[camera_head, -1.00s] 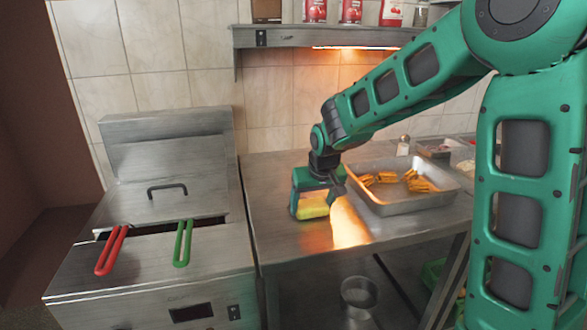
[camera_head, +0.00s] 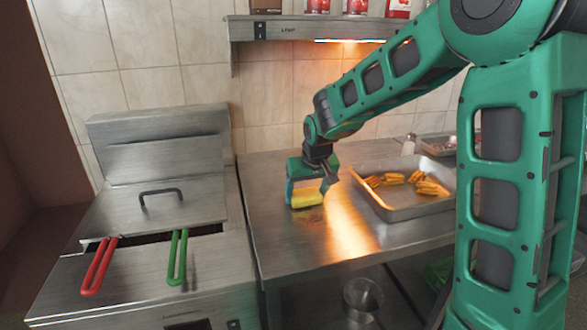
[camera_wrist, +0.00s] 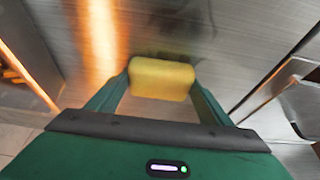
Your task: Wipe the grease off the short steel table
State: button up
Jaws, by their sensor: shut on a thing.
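The short steel table (camera_head: 275,235) stands in the middle of the head view, with a bright orange lamp reflection on its top. My gripper (camera_head: 306,190) is shut on a yellow sponge (camera_head: 307,198), low over the table top. In the wrist view the sponge (camera_wrist: 162,78) sits between the two green fingers of my gripper (camera_wrist: 160,85). A faint dark smear (camera_wrist: 185,38), perhaps grease, shows on the steel beyond the sponge. I cannot tell whether the sponge touches the steel.
A metal tray (camera_head: 400,212) with fried food stands right of my gripper. A fryer (camera_head: 150,215) with a red handle (camera_head: 99,266) and a green handle (camera_head: 177,257) adjoins the table on the left. A shelf (camera_head: 320,28) hangs above. The table front is clear.

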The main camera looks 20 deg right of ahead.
jog(key=shift+w+r, duration=0.3)
jog(key=shift+v, duration=0.75)
jog(key=shift+w+r, duration=0.2)
jog(key=shift+r, duration=2.85)
jog(key=shift+d, duration=0.1)
